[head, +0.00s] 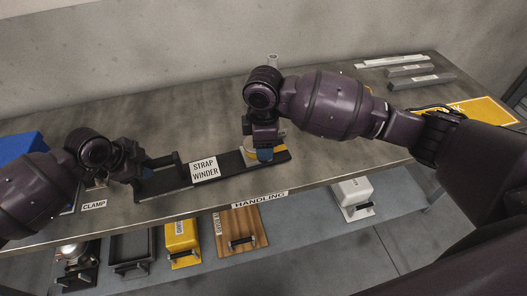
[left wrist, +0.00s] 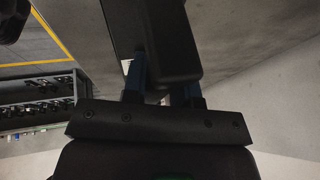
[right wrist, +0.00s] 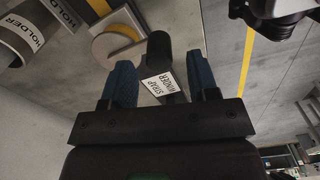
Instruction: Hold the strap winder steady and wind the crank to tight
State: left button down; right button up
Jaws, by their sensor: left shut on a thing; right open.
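The strap winder (head: 225,163) is a long black base with a white label, lying on the grey workbench. My left gripper (head: 137,185) is at its left end, shut on its black handle; the left wrist view shows the black bar (left wrist: 170,40) between the blue fingers. My right gripper (head: 264,152) is open over the winder's right end. In the right wrist view, a black knob, seemingly the crank grip (right wrist: 159,52), stands between the parted blue fingers (right wrist: 160,85). A round grey and yellow drum (right wrist: 118,43) is beside it. In the head view the right gripper mostly hides the crank.
Grey metal bars (head: 410,70) and a yellow mat (head: 480,110) lie at the bench's right. A blue object (head: 20,145) is at the far left. A lower shelf holds a yellow case (head: 182,240), a wooden board (head: 240,228) and a white box (head: 353,193). A cylinder labelled holder (right wrist: 35,35) stands nearby.

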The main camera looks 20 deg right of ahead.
jog(key=shift+f, duration=1.9)
grip_shut()
